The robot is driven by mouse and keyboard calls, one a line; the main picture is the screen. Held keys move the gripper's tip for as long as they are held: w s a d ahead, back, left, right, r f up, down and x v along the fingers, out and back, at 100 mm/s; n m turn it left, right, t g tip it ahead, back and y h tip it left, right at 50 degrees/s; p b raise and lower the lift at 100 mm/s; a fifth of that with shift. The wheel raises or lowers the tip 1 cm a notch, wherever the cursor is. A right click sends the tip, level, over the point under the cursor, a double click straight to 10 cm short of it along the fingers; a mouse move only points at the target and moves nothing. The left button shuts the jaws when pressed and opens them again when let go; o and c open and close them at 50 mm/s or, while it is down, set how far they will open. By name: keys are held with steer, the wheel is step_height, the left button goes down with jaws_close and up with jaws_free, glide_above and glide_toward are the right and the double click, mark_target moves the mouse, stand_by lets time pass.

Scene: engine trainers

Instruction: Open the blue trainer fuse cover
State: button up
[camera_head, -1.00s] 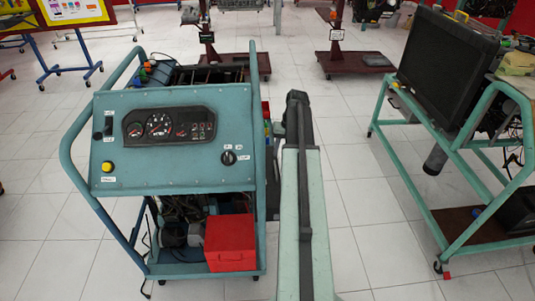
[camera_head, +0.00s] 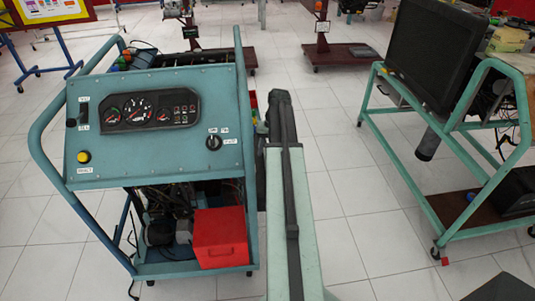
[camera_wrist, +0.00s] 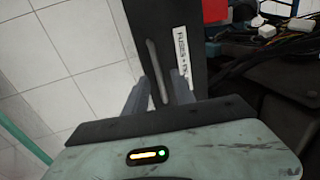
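The blue trainer (camera_head: 160,85) stands left of centre in the head view, with gauges on its sloped panel. The fuse cover (camera_wrist: 178,28) fills the top middle of the wrist view as a dark upright panel with a white "FUSES" label. It has a long, thin, light grey handle (camera_wrist: 153,58) on its face. My gripper (camera_wrist: 158,86) is at the cover's lower part. Its two grey fingers are apart, one on each side of the handle's lower end. I cannot tell whether they touch it. In the head view my arm hides the cover and the gripper.
A red box (camera_head: 220,238) sits on the trainer's lower shelf. A green-framed trainer (camera_head: 395,170) with a large dark panel stands on the right. Cables (camera_wrist: 260,60) and dark parts lie right of the cover. Tiled floor (camera_head: 345,200) is free between the two trainers.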

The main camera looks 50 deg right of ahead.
jaws_close()
steer(key=shift+s+r, duration=0.1)
stand_by(1.2)
